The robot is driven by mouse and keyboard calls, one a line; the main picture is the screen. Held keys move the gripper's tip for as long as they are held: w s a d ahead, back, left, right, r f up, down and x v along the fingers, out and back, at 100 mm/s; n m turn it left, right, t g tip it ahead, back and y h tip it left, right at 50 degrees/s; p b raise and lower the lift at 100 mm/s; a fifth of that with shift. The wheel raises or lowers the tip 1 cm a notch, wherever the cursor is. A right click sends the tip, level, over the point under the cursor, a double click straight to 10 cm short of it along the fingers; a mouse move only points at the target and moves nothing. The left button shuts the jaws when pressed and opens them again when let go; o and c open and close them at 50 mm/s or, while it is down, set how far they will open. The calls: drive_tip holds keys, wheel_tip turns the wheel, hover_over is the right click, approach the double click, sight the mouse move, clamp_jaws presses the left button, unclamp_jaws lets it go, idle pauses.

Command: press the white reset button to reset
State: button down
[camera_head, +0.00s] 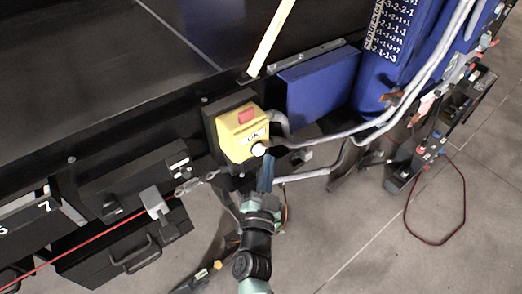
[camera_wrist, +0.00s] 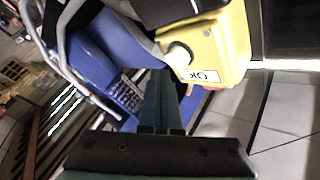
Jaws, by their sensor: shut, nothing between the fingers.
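A yellow control box (camera_head: 240,135) is mounted on the black side of the conveyor in the head view. It carries a red button (camera_head: 247,116), an "OK" label and a white button (camera_head: 259,149) at its lower right. In the wrist view the yellow box (camera_wrist: 222,45) is at the upper right, and the white button (camera_wrist: 179,55) sticks out from it. My gripper (camera_head: 267,160) is shut and empty, just below and right of the white button in the head view. In the wrist view the fingertips (camera_wrist: 160,76) are close beside the button; I cannot tell whether they touch it.
A blue panel (camera_head: 318,87) and grey cables (camera_head: 345,137) are to the right of the box. A black case (camera_head: 125,250) with a handle hangs at the lower left, near a red cord (camera_head: 85,243). The grey floor (camera_head: 400,265) is open at the lower right.

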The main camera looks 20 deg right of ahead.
drive_tip(key=shift+w+a, duration=0.15)
drive_tip(key=shift+w, duration=0.25)
drive_tip(key=shift+w+a, duration=0.2)
drive_tip(key=shift+w, duration=0.3)
idle(0.8)
drive_tip(key=shift+s, duration=0.1)
drive_tip(key=shift+s+d, duration=0.35)
drive_tip(key=shift+s, duration=0.45)
drive_tip(key=shift+s+d, duration=0.3)
drive_tip(key=shift+s, duration=0.5)
drive_tip(key=shift+s+d, duration=0.25)
drive_tip(key=shift+s, duration=0.5)
drive_tip(key=shift+s+d, duration=0.3)
drive_tip(key=shift+s, duration=0.5)
